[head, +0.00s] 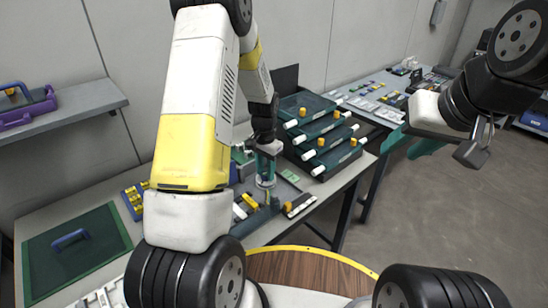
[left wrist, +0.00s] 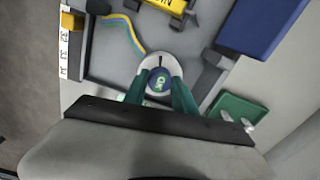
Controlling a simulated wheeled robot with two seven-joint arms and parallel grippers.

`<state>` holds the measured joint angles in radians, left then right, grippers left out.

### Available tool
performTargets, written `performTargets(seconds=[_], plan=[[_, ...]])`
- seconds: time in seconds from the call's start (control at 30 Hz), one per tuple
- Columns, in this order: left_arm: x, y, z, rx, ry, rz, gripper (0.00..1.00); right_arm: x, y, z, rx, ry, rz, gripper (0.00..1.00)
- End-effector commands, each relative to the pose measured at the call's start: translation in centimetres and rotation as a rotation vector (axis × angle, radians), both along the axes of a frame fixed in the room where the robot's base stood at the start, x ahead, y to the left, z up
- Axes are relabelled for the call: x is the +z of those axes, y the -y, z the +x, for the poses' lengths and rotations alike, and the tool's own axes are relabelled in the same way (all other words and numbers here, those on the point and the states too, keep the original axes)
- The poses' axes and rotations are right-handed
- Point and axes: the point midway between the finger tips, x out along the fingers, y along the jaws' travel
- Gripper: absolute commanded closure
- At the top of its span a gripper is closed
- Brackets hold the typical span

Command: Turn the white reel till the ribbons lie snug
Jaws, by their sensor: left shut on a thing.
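The white reel (left wrist: 161,64) with its dark blue centre is in the middle of the left wrist view. My left gripper (left wrist: 161,92) has its green fingers on both sides of the reel and is shut on it. In the head view my left gripper (head: 266,165) points down at the tray, and the reel is hard to make out there. Blue and yellow ribbons (left wrist: 131,31) curve from the upper left toward the reel; their ends by it are hard to see. My right gripper (head: 412,142) hangs empty at the right, its teal fingers apart.
A grey tray (left wrist: 108,66) surrounds the reel, with a yellow part (left wrist: 171,7) and a blue block (left wrist: 262,24) nearby. Dark green drawers (head: 322,140) with white handles stand right of my left gripper. A green mat (head: 98,236) lies at the left.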

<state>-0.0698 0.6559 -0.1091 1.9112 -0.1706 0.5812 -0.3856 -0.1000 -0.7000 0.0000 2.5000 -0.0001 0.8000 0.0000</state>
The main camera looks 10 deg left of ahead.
Motion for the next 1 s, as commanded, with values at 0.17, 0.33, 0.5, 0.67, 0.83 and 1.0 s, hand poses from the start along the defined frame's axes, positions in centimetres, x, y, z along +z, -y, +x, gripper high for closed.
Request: performTargets(seconds=[0.17, 0.33, 0.5, 0.67, 0.83, 1.0], plan=[[0.0, 0.0, 0.0, -0.001, -0.001, 0.000, 1.00, 0.0, 0.0, 0.0, 0.000, 0.000, 0.000, 0.63], [0.0, 0.0, 0.0, -0.002, -0.001, 0.000, 0.46, 0.0, 0.0, 0.0, 0.000, 0.000, 0.000, 0.63], [0.0, 0.0, 0.0, -0.002, 0.000, 0.000, 0.46, 0.0, 0.0, 0.0, 0.000, 0.000, 0.000, 0.63], [0.3, 0.0, 0.0, -0.002, 0.001, 0.000, 0.46, 0.0, 0.0, 0.0, 0.000, 0.000, 0.000, 0.63], [2.4, 0.0, 0.1, -0.003, 0.005, -0.001, 0.46, 0.0, 0.0, 0.0, 0.000, 0.000, 0.000, 0.63], [5.4, 0.0, 0.1, -0.002, 0.004, 0.000, 0.46, 0.0, 0.0, 0.0, 0.000, 0.000, 0.000, 0.63]])
